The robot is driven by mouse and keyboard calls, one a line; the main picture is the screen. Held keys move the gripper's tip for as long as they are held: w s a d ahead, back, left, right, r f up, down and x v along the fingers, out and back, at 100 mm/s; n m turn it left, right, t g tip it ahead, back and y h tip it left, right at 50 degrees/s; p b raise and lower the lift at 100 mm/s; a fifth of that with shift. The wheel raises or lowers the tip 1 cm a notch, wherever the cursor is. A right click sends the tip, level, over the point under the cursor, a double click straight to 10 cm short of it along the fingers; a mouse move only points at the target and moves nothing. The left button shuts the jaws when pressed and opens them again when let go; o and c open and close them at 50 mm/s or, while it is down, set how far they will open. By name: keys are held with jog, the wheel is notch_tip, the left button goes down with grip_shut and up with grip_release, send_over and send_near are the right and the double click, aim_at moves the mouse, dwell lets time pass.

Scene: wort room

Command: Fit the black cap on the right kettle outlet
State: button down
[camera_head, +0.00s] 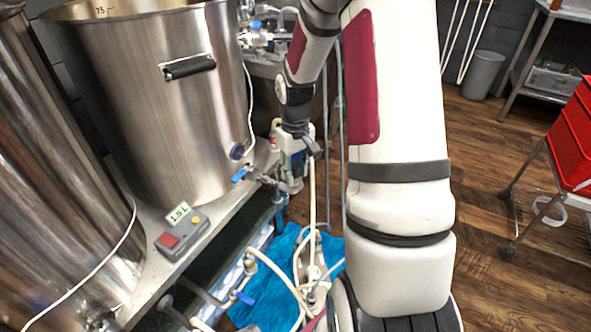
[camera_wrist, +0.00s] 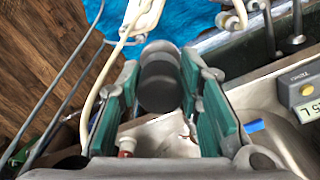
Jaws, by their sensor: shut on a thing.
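My gripper (camera_wrist: 160,75) is shut on the black cap (camera_wrist: 159,82), a dark round cylinder between its green finger pads in the wrist view. In the head view my gripper (camera_head: 306,146) hangs just right of the right kettle (camera_head: 150,110), a large steel vessel. The cap cannot be made out there. The right kettle's outlet (camera_head: 262,179) is a metal valve low on its right side, with a blue handle (camera_head: 240,175). The outlet's far end is close below my gripper, against a pale device, and its mouth is not clear.
A grey meter (camera_head: 183,240) reading 1.5 L sits on the bench. Another steel kettle (camera_head: 60,180) stands at the left. Hoses (camera_head: 312,190) hang beside and below my gripper, over a blue sheet (camera_head: 265,290). Red bins (camera_head: 572,135) stand at the right, with open wooden floor before them.

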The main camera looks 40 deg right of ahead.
jog(key=shift+f+b, duration=0.35)
jog(key=shift+f, duration=0.3)
jog(key=c, duration=1.1)
grip_release()
jog(key=shift+o, duration=0.2)
notch_tip(320, 180, up, 12)
jog(key=shift+f, duration=0.1)
